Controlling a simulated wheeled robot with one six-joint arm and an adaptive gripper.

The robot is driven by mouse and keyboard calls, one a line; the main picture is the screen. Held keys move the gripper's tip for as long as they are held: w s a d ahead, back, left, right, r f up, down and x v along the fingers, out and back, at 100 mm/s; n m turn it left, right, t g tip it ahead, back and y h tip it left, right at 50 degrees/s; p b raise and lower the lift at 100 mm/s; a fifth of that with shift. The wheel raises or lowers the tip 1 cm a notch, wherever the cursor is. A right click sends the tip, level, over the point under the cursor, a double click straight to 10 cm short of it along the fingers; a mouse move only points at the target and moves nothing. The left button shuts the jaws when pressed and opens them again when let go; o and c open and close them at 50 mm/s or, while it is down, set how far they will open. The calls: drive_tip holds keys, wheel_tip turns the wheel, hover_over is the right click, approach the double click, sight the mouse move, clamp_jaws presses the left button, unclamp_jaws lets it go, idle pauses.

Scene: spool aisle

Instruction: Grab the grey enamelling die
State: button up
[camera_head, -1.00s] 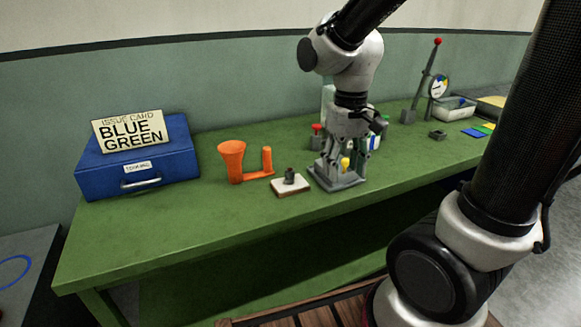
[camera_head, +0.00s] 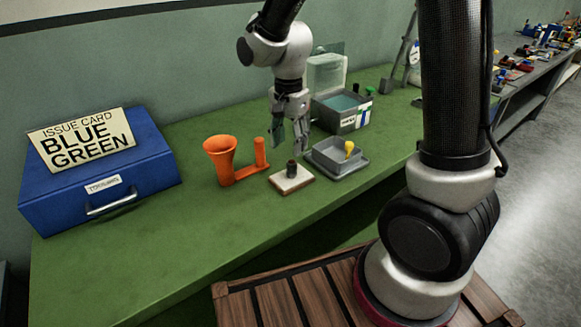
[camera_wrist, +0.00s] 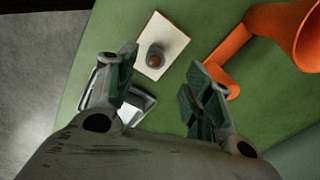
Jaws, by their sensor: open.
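A small dark grey cylinder, which looks like the enamelling die (camera_head: 291,168), stands upright on a white square pad (camera_head: 283,186) near the front of the green bench. In the wrist view the die (camera_wrist: 155,57) shows from above, with a round brownish top, on the pad (camera_wrist: 171,35). My gripper (camera_head: 290,142) points down, open and empty, just above and behind the die. In the wrist view my fingers (camera_wrist: 160,90) are spread apart, with the die beyond the gap between them, not touching.
An orange funnel-like stand (camera_head: 226,163) is left of the pad. A grey tray (camera_head: 330,164) holding a yellow-topped tool (camera_head: 349,149) stands right of it. A grey bin (camera_head: 350,122) is behind the tray. A blue case (camera_head: 120,193) bears the issue card.

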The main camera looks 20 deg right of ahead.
sight(292, 162)
drive_tip(key=shift+f, duration=0.5)
drive_tip(key=f, duration=0.6)
drive_tip(key=shift+s+d+f, duration=0.15)
drive_tip(key=shift+d+f, duration=0.15)
drive_tip(key=shift+f, duration=0.1)
clamp_jaws()
